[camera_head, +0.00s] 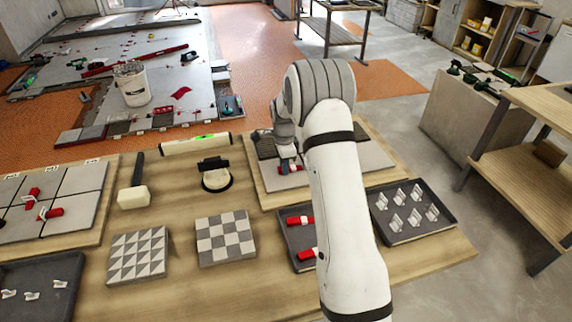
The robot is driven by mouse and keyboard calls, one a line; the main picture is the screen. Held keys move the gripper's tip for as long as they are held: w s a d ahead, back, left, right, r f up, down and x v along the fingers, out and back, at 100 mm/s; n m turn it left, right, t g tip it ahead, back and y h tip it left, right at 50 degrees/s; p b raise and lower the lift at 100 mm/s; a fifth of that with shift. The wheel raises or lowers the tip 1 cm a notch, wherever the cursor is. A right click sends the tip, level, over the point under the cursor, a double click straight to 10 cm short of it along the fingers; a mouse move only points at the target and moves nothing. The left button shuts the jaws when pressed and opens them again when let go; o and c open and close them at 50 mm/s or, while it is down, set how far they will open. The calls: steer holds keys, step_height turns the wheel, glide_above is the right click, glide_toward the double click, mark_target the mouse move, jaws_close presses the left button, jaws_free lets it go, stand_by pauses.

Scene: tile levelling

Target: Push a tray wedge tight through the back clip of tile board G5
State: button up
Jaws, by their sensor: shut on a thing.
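A tile board (375,153) with dark and light grey tiles lies at the middle right of the bench, partly hidden behind my arm. Its label cannot be read. My gripper (287,163) is low over the left part of this board, pointing down, and shut on a red wedge (292,170) at tile level. The clips here are too small or hidden, so I cannot tell how far the wedge sits in one. A dark tray (287,222) in front of the board holds red wedges (300,220), partly covered by my arm.
A dark tray (398,238) of white clips lies at the right. Another tile board (82,180) with red wedges lies at the left. A mallet (134,193), a level (195,143), a suction cup (215,176) and two patterned tile panels (226,238) lie between.

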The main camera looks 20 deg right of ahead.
mark_target(297, 167)
steer(key=shift+d, duration=0.25)
steer(key=shift+d, duration=0.75)
steer(key=shift+d+r, duration=0.1)
steer(key=shift+d, duration=1.25)
stand_by(1.0)
steer(key=o, duration=0.9)
steer(key=shift+o, duration=0.2)
